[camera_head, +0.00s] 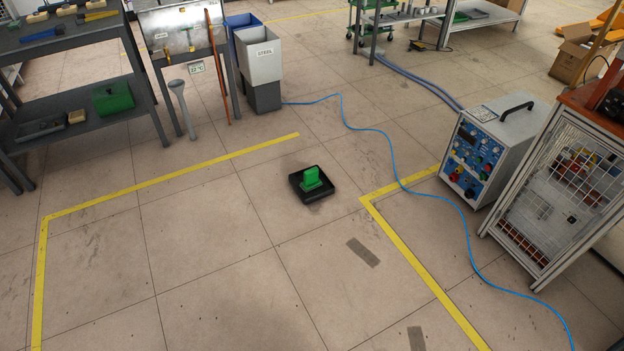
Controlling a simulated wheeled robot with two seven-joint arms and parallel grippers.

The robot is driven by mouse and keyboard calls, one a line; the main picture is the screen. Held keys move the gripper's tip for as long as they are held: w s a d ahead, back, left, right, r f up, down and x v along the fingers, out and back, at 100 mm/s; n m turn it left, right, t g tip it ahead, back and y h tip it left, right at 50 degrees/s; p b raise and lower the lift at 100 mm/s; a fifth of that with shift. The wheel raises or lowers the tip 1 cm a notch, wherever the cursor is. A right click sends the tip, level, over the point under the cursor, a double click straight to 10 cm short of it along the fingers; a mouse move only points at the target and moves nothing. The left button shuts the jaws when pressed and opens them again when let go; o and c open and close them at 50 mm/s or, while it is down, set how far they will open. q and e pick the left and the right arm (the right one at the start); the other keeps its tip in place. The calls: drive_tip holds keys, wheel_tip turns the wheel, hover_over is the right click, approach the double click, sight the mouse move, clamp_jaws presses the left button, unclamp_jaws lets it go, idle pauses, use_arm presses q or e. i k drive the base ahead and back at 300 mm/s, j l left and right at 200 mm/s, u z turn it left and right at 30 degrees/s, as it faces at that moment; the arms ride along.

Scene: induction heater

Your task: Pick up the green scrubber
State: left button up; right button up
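A bright green block-shaped object (312,177), which looks like the green scrubber, stands in a shallow black tray (322,194) on the tiled floor. The tray is near the middle of the head view, between two yellow floor lines. A darker green box (112,98) sits on the lower shelf of the grey rack at the left. Neither of my grippers shows in the view.
A blue hose (413,191) runs across the floor right of the tray. A control unit (480,155) and a wire-mesh cabinet (545,200) stand at the right. The grey rack (75,62) and bins (262,65) stand at back left. Floor around the tray is clear.

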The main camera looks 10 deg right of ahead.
sight(311, 181)
drive_tip(key=i+j+z, duration=0.15)
drive_tip(key=i, duration=0.4)
drive_tip(key=i+j+z, duration=0.1)
drive_tip(key=i, duration=0.4)
drive_tip(key=i+j+z, duration=0.15)
drive_tip(key=i, duration=0.4)
drive_tip(key=i+j+z, duration=0.1)
drive_tip(key=i+j, duration=0.2)
drive_tip(key=i, duration=0.2)
drive_tip(key=i+j+z, duration=0.15)
drive_tip(key=i, duration=0.35)
drive_tip(key=i+j+z, duration=0.1)
drive_tip(key=i+j, duration=0.35)
